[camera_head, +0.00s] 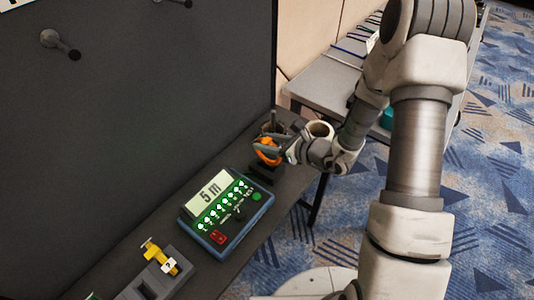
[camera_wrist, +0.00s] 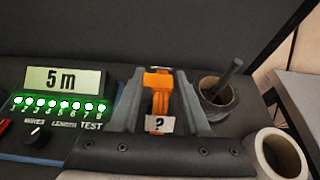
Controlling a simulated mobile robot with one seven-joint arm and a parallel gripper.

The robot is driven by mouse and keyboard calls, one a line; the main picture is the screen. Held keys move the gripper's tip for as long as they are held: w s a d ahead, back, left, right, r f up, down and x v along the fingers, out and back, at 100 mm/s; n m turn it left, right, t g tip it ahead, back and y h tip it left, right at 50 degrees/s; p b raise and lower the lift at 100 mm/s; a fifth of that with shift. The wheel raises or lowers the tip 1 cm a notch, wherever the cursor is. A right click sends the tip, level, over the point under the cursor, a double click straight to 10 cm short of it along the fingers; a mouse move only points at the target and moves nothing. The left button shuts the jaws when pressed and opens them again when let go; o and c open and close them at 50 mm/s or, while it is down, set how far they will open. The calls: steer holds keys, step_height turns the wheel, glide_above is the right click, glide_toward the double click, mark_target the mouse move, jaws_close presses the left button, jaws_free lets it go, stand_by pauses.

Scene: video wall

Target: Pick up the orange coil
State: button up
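The orange coil (camera_head: 268,152) stands on the dark bench at the far end, just beyond the tester. In the wrist view the orange coil (camera_wrist: 160,82) is upright in the middle, with a white "?" tag on its near face. My gripper (camera_head: 273,146) is at the coil. In the wrist view my gripper (camera_wrist: 159,78) has one dark finger on each side of the coil, spread apart. Narrow dark gaps seem to show between the fingers and the coil; I cannot tell whether either finger touches it. The coil's lower part is hidden by my gripper.
A cable tester (camera_head: 222,205) reading "5 m" sits left of the coil. A yellow coil (camera_head: 160,258) stands on a grey holder nearer. A cup with a dark stick (camera_wrist: 217,95) and a white roll (camera_wrist: 277,155) are close on the right. A dark wall panel (camera_head: 130,110) rises behind.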

jaws_close()
stand_by(1.1)
